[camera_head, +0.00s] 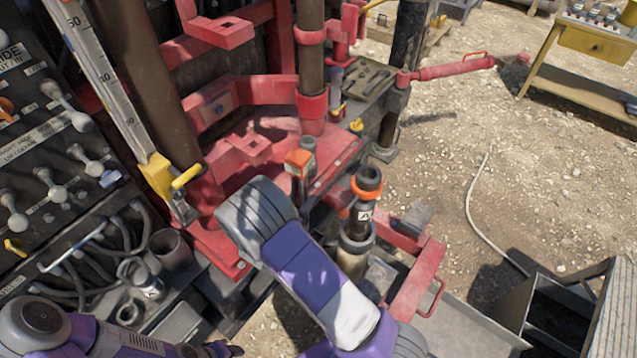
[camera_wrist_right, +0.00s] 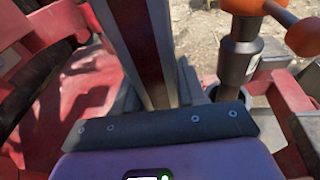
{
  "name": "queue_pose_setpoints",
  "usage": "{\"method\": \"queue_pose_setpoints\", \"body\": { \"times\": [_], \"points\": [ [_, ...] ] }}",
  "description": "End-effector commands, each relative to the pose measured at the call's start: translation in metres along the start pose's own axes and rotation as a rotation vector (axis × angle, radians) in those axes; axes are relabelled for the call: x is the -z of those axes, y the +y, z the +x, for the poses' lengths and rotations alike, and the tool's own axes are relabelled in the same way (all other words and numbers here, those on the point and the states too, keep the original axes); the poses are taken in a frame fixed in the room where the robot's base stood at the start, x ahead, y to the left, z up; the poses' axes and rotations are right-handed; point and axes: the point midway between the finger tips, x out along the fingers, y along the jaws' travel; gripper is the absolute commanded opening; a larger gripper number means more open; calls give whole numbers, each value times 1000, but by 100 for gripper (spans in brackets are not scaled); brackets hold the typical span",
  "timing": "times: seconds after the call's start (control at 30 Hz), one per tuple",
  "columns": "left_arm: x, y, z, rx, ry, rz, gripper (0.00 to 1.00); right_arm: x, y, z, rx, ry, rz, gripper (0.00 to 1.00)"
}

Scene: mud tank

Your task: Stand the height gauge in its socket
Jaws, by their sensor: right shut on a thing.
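A tall graduated gauge (camera_head: 110,90) with a yellow handle (camera_head: 187,177) at its foot stands at the left in the head view. My right gripper is hidden behind its own arm there. In the right wrist view it is shut on a long upright bar (camera_wrist_right: 145,50), grey with a dark red-brown stripe, which leaves the top of the picture. I cannot tell whether this bar is the gauge. An orange-topped block (camera_head: 300,162) shows just past the right wrist. My left gripper (camera_head: 222,348) is cut off at the bottom edge; its jaws are unclear. I cannot make out the socket for sure.
A dark pipe with an orange collar (camera_head: 366,188) stands right of my right wrist, also in the wrist view (camera_wrist_right: 237,55). The red rig frame (camera_head: 260,150) and lever panel (camera_head: 50,150) crowd the left. An open metal cup (camera_head: 170,248) sits below the gauge.

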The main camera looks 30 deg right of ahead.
Motion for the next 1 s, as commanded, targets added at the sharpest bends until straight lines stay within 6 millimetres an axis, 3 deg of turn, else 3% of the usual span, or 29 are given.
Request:
{"method": "queue_pose_setpoints", "body": {
  "times": [0.03, 0.23, 1.0],
  "points": [
    [-1, 4, -12, 0, 0, 0, 43, -6, -5, 12, 38, 7, -3, 0],
    [-1, 8, -22, 0, 0, 0, 43, -1, -17, 36, 115, 32, -15, 0],
    [0, 1, -4, 0, -1, -1, 43, 26, -19, 44, 123, 33, -16, 0]
  ]
}}
